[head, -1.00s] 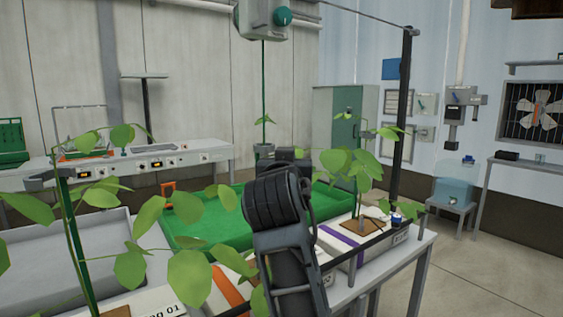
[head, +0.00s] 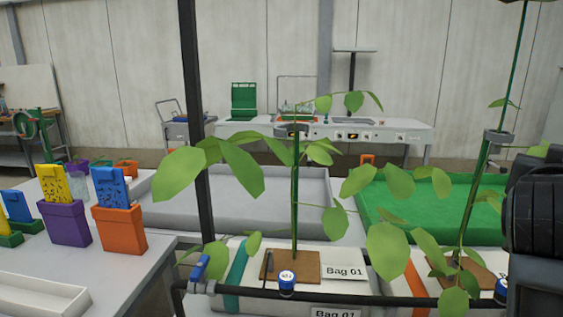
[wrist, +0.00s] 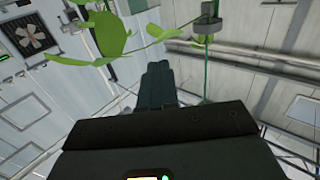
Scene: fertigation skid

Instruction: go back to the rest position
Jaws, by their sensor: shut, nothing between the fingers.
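My gripper (wrist: 158,82) shows in the wrist view as dark fingers held close together, shut with nothing between them. It points up toward the roof and walls, with green leaves (wrist: 95,38) and a stem with a grey clip (wrist: 207,27) beyond its tip. In the head view only a dark part of my arm shows at the right edge, beside a plant on a green stem. The gripper itself is outside the head view.
Plants in grow bags (head: 345,272) stand behind a black rail (head: 385,301) close in front. A grey tray (head: 235,205) and a green tray (head: 400,215) lie behind them. Orange (head: 120,230) and purple (head: 66,223) bins stand on a table at left.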

